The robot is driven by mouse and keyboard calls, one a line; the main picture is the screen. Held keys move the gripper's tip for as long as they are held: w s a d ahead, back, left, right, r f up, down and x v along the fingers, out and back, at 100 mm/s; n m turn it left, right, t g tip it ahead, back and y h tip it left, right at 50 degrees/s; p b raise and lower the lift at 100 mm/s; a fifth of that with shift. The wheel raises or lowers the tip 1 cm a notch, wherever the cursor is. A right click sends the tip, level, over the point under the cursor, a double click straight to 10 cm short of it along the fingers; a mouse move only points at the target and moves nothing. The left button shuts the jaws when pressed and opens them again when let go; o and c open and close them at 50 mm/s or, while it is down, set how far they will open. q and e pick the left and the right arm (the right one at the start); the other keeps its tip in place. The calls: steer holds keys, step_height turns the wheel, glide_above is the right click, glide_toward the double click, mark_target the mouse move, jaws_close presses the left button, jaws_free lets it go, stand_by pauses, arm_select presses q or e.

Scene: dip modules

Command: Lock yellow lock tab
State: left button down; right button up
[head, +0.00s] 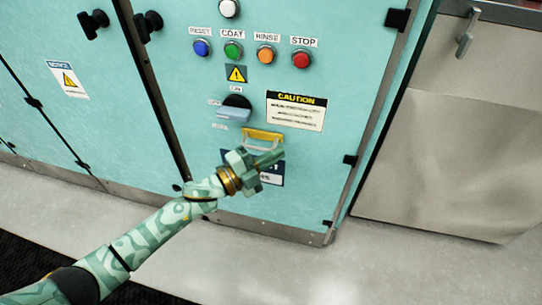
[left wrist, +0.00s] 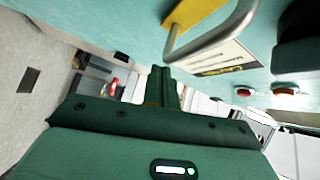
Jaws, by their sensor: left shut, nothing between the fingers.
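The yellow lock tab (head: 263,135) is on the front of the teal cabinet, below a rotary switch (head: 235,108) with a light-blue handle. A metal loop hangs at the tab. In the left wrist view the yellow tab (left wrist: 190,18) and the metal loop (left wrist: 215,38) show at the top, above the fingers. My left gripper (head: 280,155) is shut and empty, just below and right of the tab in the head view. It appears apart from the tab. It partly hides a dark blue sign under the tab. My right gripper is not in view.
Blue, green, orange and red buttons (head: 301,60) run above the switch, with a white one (head: 229,8) higher up. A caution label (head: 296,110) is right of the tab. A steel cabinet (head: 440,150) stands at right. Grey floor (head: 350,270) in front is clear.

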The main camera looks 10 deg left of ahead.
arm_select(q)
steer(key=shift+w+a+f, duration=0.1)
steer(key=shift+w+a, duration=0.1)
steer(key=shift+a, duration=0.2)
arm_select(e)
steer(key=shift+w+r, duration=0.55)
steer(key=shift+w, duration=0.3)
arm_select(q)
steer(key=a, duration=0.3)
steer(key=shift+a, duration=0.35)
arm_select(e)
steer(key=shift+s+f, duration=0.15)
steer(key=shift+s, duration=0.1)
arm_select(q)
steer(key=shift+d, duration=0.1)
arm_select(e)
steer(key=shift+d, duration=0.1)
